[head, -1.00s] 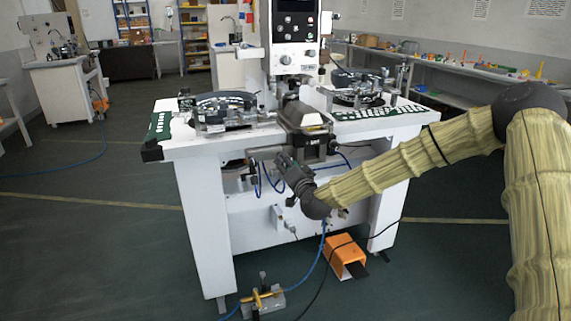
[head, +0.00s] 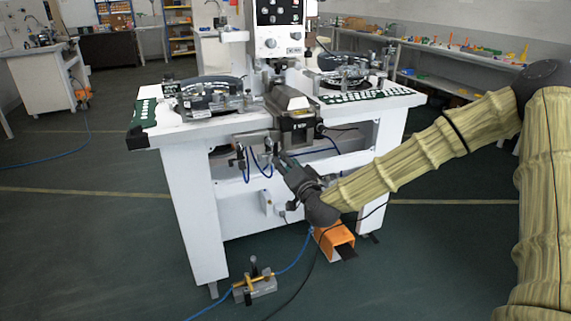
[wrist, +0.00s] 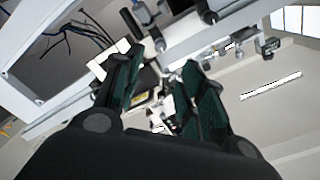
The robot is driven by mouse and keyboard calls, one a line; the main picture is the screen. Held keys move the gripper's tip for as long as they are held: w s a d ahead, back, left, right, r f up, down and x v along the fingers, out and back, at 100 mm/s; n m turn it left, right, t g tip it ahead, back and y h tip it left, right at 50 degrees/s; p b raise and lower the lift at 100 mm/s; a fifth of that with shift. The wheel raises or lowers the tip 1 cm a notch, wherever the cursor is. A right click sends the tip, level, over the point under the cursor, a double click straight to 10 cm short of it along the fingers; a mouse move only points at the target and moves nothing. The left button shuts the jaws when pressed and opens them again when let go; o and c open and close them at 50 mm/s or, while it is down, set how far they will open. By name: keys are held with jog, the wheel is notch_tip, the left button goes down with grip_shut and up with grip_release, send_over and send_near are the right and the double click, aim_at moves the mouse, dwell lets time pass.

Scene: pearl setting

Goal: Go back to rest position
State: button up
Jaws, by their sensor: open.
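My gripper (head: 281,160) is in front of the white machine table (head: 192,205), below the level of its top. In the wrist view my gripper (wrist: 163,78) has its two dark green fingers apart, with nothing held between them. Past the fingers, the wrist view shows the underside and front parts of the machine, tilted. Whether the fingertips touch the machine's front is hard to tell; they look apart from it. My arm, in a ribbed yellowish cover, comes in from the right.
An orange foot pedal (head: 334,241) lies on the floor under the table's right side. A small metal device (head: 255,284) with a blue hose lies in front. Cables hang near my gripper. A long bench (head: 440,55) runs along the right wall. The floor at left is open.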

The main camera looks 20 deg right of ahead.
jog(key=s+a+f+n+g+y, duration=0.1)
jog(key=s+a+f+g, duration=0.2)
jog(key=f, duration=0.4)
jog(key=s+a+f+n+g, duration=0.15)
jog(key=s+f, duration=0.25)
jog(key=f, duration=0.4)
jog(key=s+a+f+n+g+y, duration=0.1)
jog(key=s+a+f+g, duration=0.1)
jog(key=s+a+f, duration=0.35)
jog(key=s+f+n+g, duration=0.3)
jog(key=s+f+g, duration=0.4)
jog(key=s+f, duration=1.25)
jog(key=s+d+f+n+g+h, duration=0.1)
jog(key=s+d+f+g, duration=0.15)
jog(key=s, duration=0.65)
jog(key=s+d+f+n+g+h, duration=0.1)
jog(key=s+d+f+g+h, duration=0.15)
jog(key=s, duration=0.75)
notch_tip(320, 180, up, 20)
jog(key=w+p, duration=0.1)
jog(key=p, duration=1.9)
jog(key=shift+r+y, duration=0.25)
jog(key=shift+y, duration=0.2)
jog(key=shift+t, duration=0.25)
